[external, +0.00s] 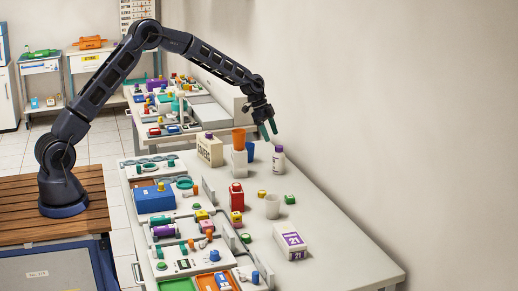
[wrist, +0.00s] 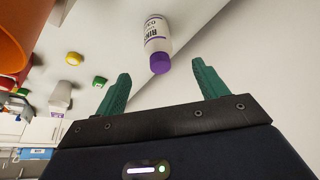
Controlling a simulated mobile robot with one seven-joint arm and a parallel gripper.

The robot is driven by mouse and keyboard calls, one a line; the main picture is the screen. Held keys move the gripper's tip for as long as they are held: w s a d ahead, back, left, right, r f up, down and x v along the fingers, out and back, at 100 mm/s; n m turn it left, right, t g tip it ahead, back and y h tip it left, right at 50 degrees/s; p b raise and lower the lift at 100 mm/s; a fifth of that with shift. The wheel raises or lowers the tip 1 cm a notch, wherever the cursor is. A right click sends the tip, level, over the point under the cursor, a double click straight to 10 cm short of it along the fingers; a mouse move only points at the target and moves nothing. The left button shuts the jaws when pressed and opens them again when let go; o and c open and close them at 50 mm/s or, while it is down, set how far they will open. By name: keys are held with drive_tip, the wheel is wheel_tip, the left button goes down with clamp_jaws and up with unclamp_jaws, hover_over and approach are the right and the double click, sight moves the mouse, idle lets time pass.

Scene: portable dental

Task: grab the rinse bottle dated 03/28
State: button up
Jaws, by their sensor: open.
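A white bottle (external: 279,161) with a purple cap stands upright on the white table, near the wall. It also shows in the wrist view (wrist: 156,32), where its label begins with "RIN". Smaller print below is too small to read as a date. My gripper (external: 268,131) is open and empty, above and slightly left of the bottle in the external view. In the wrist view, the bottle's purple cap lies just beyond and between the green fingertips (wrist: 160,74); no contact is visible.
An orange cup (external: 239,138) stands on a white block (external: 239,163), close left of the bottle, with a blue cup (external: 250,151) beside it. A red bottle (external: 237,196), white cup (external: 272,207) and white-purple box (external: 290,241) stand nearer. The table right of the bottle is clear.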

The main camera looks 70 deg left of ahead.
sight(279, 156)
drive_tip(key=shift+x, duration=5.6)
drive_tip(key=shift+d+r, duration=0.1)
drive_tip(key=c, duration=1.2)
